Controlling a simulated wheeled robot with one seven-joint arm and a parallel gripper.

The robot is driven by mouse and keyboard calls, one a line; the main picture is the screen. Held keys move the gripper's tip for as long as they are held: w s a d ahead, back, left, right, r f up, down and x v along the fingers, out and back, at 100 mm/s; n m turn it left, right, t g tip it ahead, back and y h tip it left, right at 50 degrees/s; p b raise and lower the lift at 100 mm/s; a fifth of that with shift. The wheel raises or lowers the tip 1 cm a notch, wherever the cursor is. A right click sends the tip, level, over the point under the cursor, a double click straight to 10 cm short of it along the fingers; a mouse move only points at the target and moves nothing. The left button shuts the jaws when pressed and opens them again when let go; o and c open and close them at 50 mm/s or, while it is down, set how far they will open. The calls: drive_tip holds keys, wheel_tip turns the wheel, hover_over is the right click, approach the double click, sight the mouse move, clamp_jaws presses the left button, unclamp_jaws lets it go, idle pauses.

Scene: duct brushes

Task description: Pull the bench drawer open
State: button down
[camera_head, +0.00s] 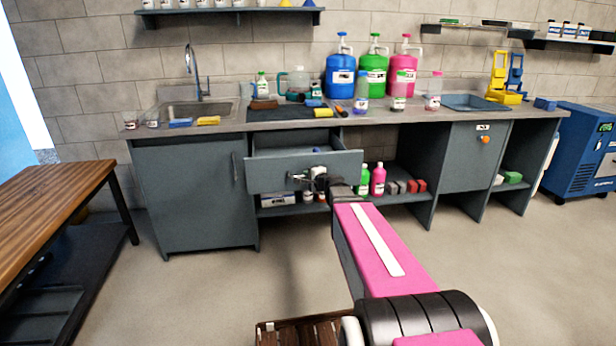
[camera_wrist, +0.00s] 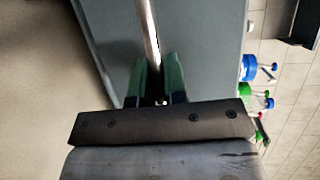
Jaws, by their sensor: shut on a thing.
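The bench drawer (camera_head: 280,166) stands pulled out from under the worktop, left of the middle in the head view. Its grey front also fills much of the wrist view (camera_wrist: 204,50). My gripper (camera_head: 318,178) is at the drawer front. In the wrist view its two green fingers (camera_wrist: 160,88) are shut on the pale bar handle (camera_wrist: 149,35), one finger on each side. My wrist hides part of the handle in the head view. The inside of the drawer shows only in part.
The grey bench (camera_head: 195,200) has a sink (camera_head: 195,103) at left. Blue, green and pink jugs (camera_head: 374,75) stand on top. Bottles (camera_head: 377,180) stand on the low shelf right of the drawer. A wooden table (camera_head: 50,195) is at left.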

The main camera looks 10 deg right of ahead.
drive_tip(key=c, duration=1.2)
unclamp_jaws()
drive_tip(key=v, duration=1)
drive_tip(key=shift+s+d, duration=0.15)
drive_tip(key=shift+s, duration=0.25)
